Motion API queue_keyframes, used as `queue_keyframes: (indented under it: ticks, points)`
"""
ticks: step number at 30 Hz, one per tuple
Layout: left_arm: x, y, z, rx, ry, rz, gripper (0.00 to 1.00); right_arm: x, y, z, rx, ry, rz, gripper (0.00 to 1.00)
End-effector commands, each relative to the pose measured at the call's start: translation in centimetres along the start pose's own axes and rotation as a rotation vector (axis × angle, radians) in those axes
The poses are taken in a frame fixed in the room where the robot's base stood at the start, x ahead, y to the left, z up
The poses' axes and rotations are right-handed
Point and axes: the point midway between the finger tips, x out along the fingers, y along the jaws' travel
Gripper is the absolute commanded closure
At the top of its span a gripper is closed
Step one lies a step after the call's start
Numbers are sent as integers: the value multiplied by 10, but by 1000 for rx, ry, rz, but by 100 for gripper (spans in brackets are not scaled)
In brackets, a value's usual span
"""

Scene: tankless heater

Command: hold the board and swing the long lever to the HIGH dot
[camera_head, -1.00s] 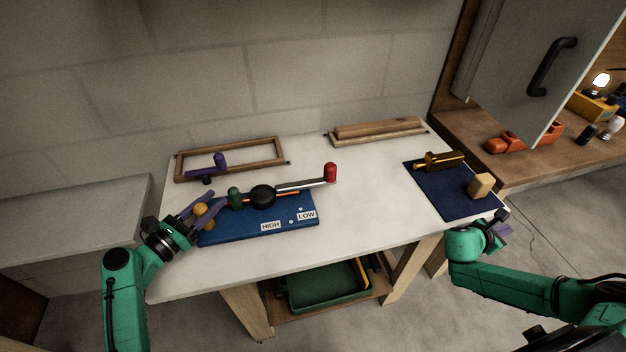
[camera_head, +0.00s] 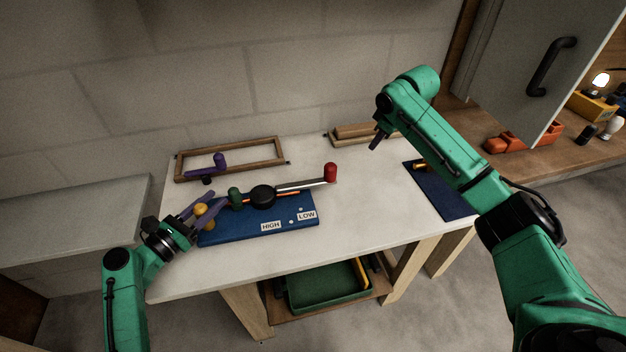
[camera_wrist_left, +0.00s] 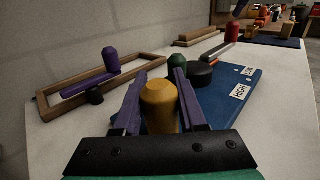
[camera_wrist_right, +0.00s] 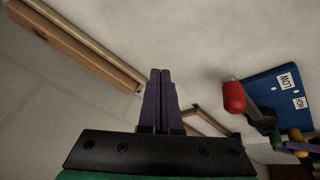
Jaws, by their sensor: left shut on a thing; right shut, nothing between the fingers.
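The blue board (camera_head: 250,232) lies on the white table with HIGH (camera_head: 271,226) and LOW (camera_head: 306,215) labels and small dots near its right part. The long lever (camera_head: 300,186) runs from the black hub (camera_head: 262,195) rightward past the board to its red knob (camera_head: 331,172). A short green knob (camera_head: 235,196) stands left of the hub. My left gripper (camera_head: 200,206) is shut on the yellow knob (camera_wrist_left: 160,104) at the board's left end. My right gripper (camera_head: 377,140) is shut and empty above the table, right of the red knob; its fingers show in the right wrist view (camera_wrist_right: 160,98).
A wooden frame (camera_head: 232,146) with a purple lever (camera_head: 207,165) lies at the back left. A wooden rail piece (camera_head: 345,133) lies at the back. A dark blue mat (camera_head: 436,192) is partly hidden behind my right arm. The table front is clear.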

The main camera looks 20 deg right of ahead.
Motion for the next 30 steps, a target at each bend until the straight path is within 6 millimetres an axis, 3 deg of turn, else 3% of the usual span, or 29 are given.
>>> queue_keyframes:
  ticks: [1,3,6,9,14,24,30]
  points:
    - [0,0,-2,-1,3,2,100,-6,-18,-26,-12,51,-53,100]
    - [0,0,-2,-1,3,2,100,-14,-41,-55,-27,109,-121,100]
    - [-1,1,-2,-1,3,2,100,-26,-66,-84,-47,167,-195,100]
    - [-1,1,-2,-1,3,3,100,-32,-80,-99,-59,195,-235,100]
    - [-1,1,-2,-1,3,3,100,-26,-86,-100,-62,201,-250,100]
    - [-1,1,-1,0,3,4,100,27,-97,-78,-61,199,-248,100]
    - [-1,1,-1,0,3,4,100,46,-101,-71,-61,200,-247,100]
